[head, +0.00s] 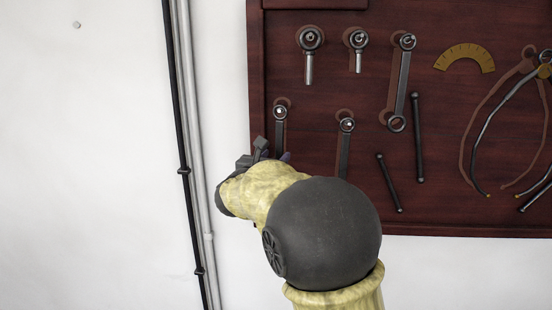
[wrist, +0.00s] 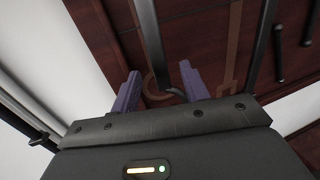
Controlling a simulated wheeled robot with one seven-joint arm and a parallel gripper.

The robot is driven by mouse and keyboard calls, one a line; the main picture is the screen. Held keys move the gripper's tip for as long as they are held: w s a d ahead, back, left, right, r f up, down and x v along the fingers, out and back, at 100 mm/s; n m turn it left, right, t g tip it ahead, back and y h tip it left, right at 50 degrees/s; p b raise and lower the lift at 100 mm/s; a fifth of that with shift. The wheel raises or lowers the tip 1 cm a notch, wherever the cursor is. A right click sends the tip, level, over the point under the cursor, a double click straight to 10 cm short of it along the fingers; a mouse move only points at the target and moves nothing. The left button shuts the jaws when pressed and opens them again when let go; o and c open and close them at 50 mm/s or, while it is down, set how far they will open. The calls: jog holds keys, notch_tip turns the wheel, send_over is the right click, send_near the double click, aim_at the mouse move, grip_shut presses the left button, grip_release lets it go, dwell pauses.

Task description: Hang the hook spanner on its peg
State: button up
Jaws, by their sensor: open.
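The hook spanner (head: 280,130), as far as I can tell, is the grey tool at the board's lower left. Its upper eye sits over a bright peg (head: 279,110), and it hangs about upright. My arm hides its lower end in the head view. In the wrist view its dark shank (wrist: 146,25) runs down to a curved end between my fingers. My gripper (wrist: 160,76) is open, with a purple finger on each side of that end. I see no grip on it. In the head view my gripper (head: 269,152) is by the board's left edge.
The dark red tool board (head: 320,18) carries several other hanging tools. A similar spanner (head: 345,150) hangs just to the right, and a longer wrench (head: 402,80) beyond it. A black pipe (head: 177,120) and a grey pipe (head: 192,120) run down the white wall at left.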

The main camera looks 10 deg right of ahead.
jog(key=b+v, duration=0.5)
jog(key=v, duration=1)
jog(key=shift+s, duration=0.35)
jog(key=shift+a, duration=0.15)
jog(key=s+d+f+m+g+y, duration=0.1)
jog(key=s+d+f+m+g, duration=0.25)
jog(key=f, duration=0.65)
jog(key=s+d+f+m+g+y, duration=0.2)
jog(key=d+f+m+g, duration=0.3)
jog(key=f, duration=0.4)
jog(key=s+f+m+g+y, duration=0.4)
jog(key=s+f+m+y, duration=0.3)
jog(key=m, duration=1.4)
jog(key=s+f, duration=0.5)
jog(key=f, duration=0.3)
jog(key=shift+s+d, duration=0.35)
jog(key=shift+s, duration=0.05)
